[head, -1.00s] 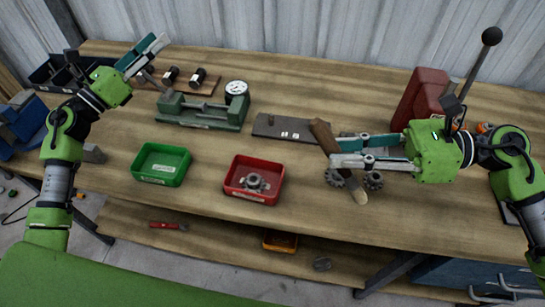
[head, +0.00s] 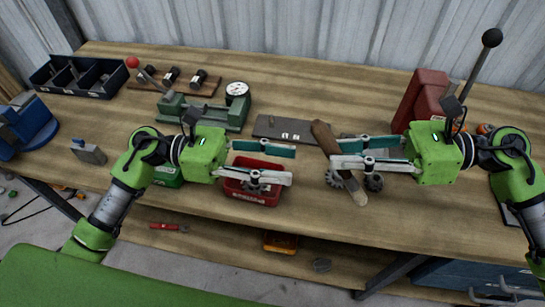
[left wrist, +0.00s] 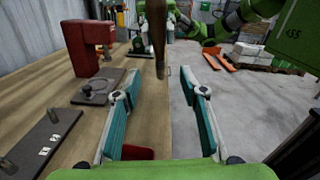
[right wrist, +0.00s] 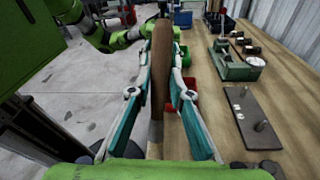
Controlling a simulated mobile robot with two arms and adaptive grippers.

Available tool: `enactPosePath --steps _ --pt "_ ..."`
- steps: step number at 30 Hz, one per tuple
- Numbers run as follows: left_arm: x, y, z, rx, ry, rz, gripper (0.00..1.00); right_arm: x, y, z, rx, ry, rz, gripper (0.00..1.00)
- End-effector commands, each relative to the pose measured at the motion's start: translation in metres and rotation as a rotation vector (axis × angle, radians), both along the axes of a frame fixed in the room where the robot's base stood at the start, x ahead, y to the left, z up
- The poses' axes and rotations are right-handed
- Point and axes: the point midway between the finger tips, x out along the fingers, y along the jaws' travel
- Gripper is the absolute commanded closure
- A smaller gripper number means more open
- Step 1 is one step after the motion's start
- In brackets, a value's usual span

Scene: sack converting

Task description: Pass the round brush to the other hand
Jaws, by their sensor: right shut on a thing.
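The round brush (head: 326,137) is a long brown stick-like piece with a paler lower end, tilted in the head view. My right gripper (head: 335,153) is shut on its middle and holds it above the bench. In the right wrist view the brush (right wrist: 161,70) stands between the fingers. My left gripper (head: 292,166) is open and empty, to the left of the brush, with its fingertips pointing at it across a small gap. In the left wrist view the brush (left wrist: 158,35) shows ahead, roughly centred beyond the spread fingers. Bristles cannot be made out.
A red tray (head: 250,196) lies beneath my left gripper, and a green tray (head: 168,178) is partly hidden by it. Dark gears (head: 374,182) sit below the right fingers. A grey plate (head: 283,127) lies behind. A red press (head: 420,97) stands at right.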

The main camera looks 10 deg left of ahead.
Motion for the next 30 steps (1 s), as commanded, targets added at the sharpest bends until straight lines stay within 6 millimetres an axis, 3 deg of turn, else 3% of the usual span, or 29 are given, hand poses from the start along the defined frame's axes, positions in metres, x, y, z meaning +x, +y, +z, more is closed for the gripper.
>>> enactPosePath --steps 12,18,30 --pt "0.003 -0.075 0.002 -0.005 -0.003 0.002 0.61 0.0 0.0 0.0 0.001 0.0 0.0 1.0" --pt "0.004 -0.101 0.001 -0.004 0.0 0.003 0.61 0.0 0.0 0.0 0.001 0.0 0.0 1.0" --pt "0.005 -0.111 0.001 -0.002 0.0 0.004 0.61 0.0 0.0 0.0 0.001 0.0 0.0 1.0"
